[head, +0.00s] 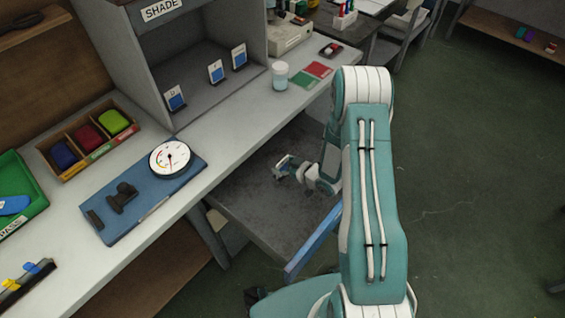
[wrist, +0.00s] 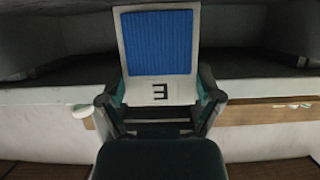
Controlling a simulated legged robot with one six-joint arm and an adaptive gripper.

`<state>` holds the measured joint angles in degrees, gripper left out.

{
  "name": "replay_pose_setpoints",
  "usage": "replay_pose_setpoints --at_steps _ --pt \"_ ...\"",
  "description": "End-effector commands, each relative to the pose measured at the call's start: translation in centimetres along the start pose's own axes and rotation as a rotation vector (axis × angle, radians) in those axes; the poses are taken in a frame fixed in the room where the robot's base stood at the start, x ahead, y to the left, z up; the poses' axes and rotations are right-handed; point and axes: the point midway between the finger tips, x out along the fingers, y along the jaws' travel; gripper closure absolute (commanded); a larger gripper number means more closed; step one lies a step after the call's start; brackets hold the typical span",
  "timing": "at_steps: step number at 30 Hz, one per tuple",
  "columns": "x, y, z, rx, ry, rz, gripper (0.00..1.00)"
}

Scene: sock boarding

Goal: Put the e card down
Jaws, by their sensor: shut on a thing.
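The e card (wrist: 158,45) is white with a ribbed blue patch and a black letter E near its lower edge. The letter looks turned around in the wrist view. My gripper (wrist: 160,105) is shut on the card's lower end, one finger at each side. In the head view my gripper (head: 284,166) is low beside the bench, over a dark grey surface. The card is too small and edge-on there to make out clearly. Whether it touches anything behind it is not clear.
Several similar cards stand inside the grey SHADE booth (head: 205,100). On the bench (head: 225,122) are a jar (head: 280,76), red and green squares (head: 312,74), a dial gauge on a blue board (head: 150,196) and a wooden tray of coloured pieces. The dark surface (head: 255,205) below is mostly bare.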

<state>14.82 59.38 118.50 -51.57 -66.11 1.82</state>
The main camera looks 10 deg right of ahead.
Motion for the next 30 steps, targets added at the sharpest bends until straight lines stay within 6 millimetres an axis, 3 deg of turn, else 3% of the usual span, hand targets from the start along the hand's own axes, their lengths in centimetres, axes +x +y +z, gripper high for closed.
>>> replay_pose_setpoints --at_steps 2,3,15,20,30 --pt "0.0 0.0 0.0 0.000 0.001 0.000 0.49" --pt "0.0 0.0 0.0 0.000 0.001 0.000 0.00" --pt "0.0 0.0 -0.1 -0.001 0.001 0.000 0.00" --pt "-0.4 0.1 -1.2 -0.003 0.003 0.001 0.00" --pt "-6.5 0.1 -1.2 0.001 0.001 0.003 0.00"
